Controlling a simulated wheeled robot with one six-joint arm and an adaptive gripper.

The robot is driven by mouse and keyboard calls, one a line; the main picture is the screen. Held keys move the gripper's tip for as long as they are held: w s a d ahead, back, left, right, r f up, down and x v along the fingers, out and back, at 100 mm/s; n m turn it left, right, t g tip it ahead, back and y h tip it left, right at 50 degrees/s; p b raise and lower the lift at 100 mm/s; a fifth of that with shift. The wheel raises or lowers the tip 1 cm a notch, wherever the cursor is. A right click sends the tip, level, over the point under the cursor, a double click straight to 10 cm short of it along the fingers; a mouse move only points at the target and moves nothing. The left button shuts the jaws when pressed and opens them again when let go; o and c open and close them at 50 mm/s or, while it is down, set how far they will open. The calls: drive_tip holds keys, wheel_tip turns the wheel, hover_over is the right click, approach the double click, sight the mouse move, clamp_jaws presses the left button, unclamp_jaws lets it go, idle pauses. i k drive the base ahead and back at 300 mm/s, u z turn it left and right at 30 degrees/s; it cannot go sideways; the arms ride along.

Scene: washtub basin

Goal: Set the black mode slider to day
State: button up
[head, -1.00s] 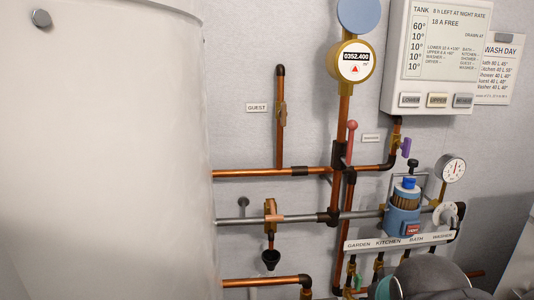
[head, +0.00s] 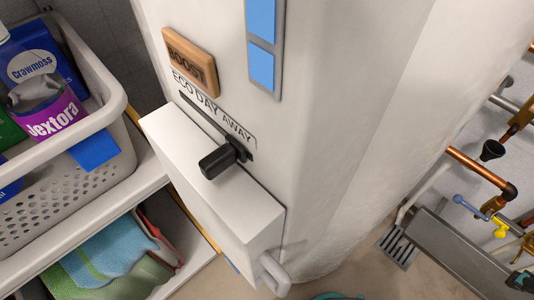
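The black mode slider (head: 222,158) sticks out from the white tank (head: 340,110) near the middle of the head view. Its base sits in a dark slot at the right end, below the word AWAY. The slot runs from upper left to lower right under the label ECO DAY AWAY (head: 212,108). DAY is the middle word, up and left of the slider. My gripper is not in view.
A white box (head: 212,190) with a grey handle (head: 275,272) juts out just below the slider. A brown BOOST button (head: 190,62) and a blue display (head: 262,65) are above. A white basket (head: 60,195) stands left. Pipes (head: 480,172) are right.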

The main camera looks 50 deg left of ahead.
sight(216, 162)
drive_tip(key=k, duration=0.8)
drive_tip(key=z, duration=0.9)
drive_tip(key=i, duration=0.65)
drive_tip(key=u, duration=3.05)
